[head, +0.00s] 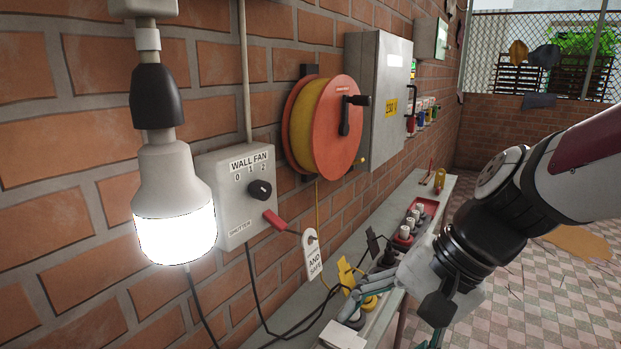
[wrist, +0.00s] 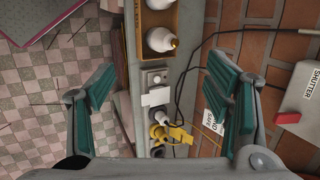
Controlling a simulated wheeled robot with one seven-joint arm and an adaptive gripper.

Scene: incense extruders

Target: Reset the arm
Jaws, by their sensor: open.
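My gripper (wrist: 158,74) is open and empty. Its two teal-padded fingers stand wide apart in the wrist view, with a narrow grey bench (wrist: 138,60) between and beyond them. In the head view my arm reaches in from the right, and the gripper's pale body (head: 420,268) is over the bench (head: 285,312) near the wall. Much of the fingers is hard to make out there. In the wrist view a grey socket box (wrist: 154,78), a white card (wrist: 156,97) and a yellow tagged plug (wrist: 178,134) show between the fingers.
A lit bulb (head: 175,215) hangs at the near left. A wall-fan switch box (head: 228,195), an orange reel (head: 335,110) and a grey cabinet (head: 385,90) line the brick wall. Cables and a hanging tag (head: 312,258) are close to the gripper. Tiled floor (head: 520,300) lies right.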

